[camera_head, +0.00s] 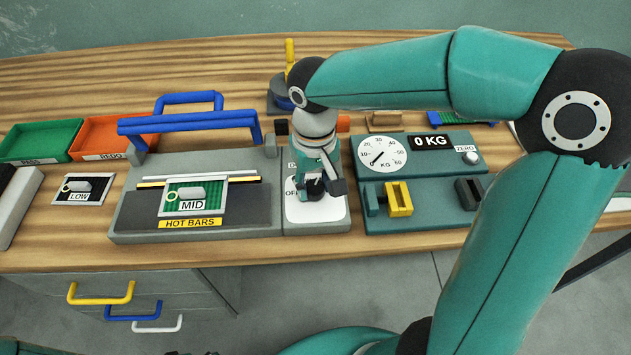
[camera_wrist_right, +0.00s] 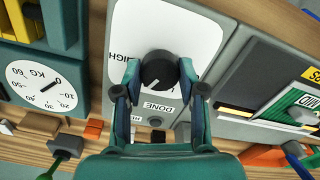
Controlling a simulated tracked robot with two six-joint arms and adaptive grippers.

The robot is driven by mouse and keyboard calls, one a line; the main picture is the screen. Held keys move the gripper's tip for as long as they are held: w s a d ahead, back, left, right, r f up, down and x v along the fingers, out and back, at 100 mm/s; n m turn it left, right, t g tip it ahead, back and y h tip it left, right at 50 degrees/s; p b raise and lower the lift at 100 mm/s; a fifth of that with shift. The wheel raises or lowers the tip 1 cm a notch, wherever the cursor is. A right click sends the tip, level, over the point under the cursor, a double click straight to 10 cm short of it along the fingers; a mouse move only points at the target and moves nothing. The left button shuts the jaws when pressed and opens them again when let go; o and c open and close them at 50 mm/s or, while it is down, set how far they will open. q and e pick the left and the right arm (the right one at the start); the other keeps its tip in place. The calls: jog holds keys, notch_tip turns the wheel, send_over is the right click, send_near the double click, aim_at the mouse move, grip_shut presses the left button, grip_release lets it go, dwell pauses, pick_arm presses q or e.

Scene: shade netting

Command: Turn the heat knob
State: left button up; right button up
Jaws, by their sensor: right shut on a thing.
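The heat knob (camera_wrist_right: 159,70) is a round black knob with a light pointer line, on a white dial plate (camera_wrist_right: 200,35). In the head view my right gripper (camera_head: 316,186) comes down over the dial plate (camera_head: 335,212) and hides most of the knob and lettering. The plate is at the right end of the grey hot bars sealer (camera_head: 130,215). My left gripper is not in view.
The sealer has a raised blue handle (camera_head: 190,122) and a MID card (camera_head: 193,198) on it. A LOW card (camera_head: 83,190) lies to its left. A teal gauge unit (camera_head: 420,220) with a yellow clamp (camera_head: 398,198) stands close on the right. Green and orange trays (camera_head: 110,138) sit at the back left.

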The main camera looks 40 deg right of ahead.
aim_at(314, 186)
jog(key=o, duration=1.1)
jog(key=shift+o, duration=0.2)
jog(key=shift+r, duration=0.1)
notch_tip(314, 186, up, 12)
